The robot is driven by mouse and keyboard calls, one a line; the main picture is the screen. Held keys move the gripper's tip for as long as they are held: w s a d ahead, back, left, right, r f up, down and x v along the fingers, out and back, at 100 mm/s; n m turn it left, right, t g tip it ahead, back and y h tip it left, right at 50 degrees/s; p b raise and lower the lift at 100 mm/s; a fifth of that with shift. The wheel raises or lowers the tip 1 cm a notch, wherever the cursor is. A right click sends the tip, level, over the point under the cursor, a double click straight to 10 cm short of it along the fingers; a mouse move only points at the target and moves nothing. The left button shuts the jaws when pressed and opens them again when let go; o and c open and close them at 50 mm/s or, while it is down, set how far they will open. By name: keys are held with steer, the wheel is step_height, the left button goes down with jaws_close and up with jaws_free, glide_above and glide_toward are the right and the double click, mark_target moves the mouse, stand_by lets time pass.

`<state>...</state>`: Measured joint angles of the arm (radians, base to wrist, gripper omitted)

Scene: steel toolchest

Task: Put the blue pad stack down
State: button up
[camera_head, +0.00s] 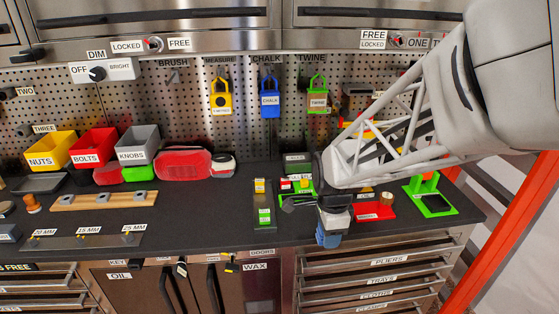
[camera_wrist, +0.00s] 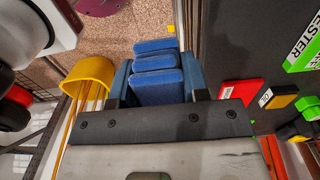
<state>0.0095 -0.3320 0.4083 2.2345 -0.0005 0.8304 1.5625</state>
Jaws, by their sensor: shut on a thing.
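The blue pad stack (camera_wrist: 157,72) shows in the wrist view as several blue layers between the two blue-grey fingers of my gripper (camera_wrist: 156,80). My gripper is shut on it. In the head view my gripper (camera_head: 332,222) is at the front edge of the dark counter (camera_head: 200,215), right of the middle, pointing down. A blue part (camera_head: 327,238) shows at its lower end; I cannot tell there which is pad and which is finger. In the wrist view, floor shows beyond the stack, so it hangs in front of the counter edge.
Red (camera_head: 374,211) and green (camera_head: 430,200) holders stand on the counter right of my gripper; a grey tray with small blocks (camera_head: 263,215) stands left. Drawers (camera_head: 385,262) lie below. A yellow cup with sticks (camera_wrist: 88,75) is left in the wrist view. The front-middle counter is clear.

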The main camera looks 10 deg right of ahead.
steer(key=shift+s+d+f, duration=0.1)
steer(key=shift+s+f, duration=0.1)
steer(key=shift+s, duration=0.25)
steer(key=shift+s+d+f, duration=0.1)
steer(key=shift+s+f, duration=0.05)
steer(key=shift+s, duration=0.25)
steer(key=shift+w, duration=0.15)
glide_above(315, 217)
steer(key=shift+f, duration=0.7)
steer(key=shift+f, duration=0.15)
steer(key=shift+f, duration=1.6)
steer(key=shift+f, duration=0.15)
steer(key=o, duration=1)
steer(key=shift+c, duration=0.2)
step_height(315, 217, up, 12)
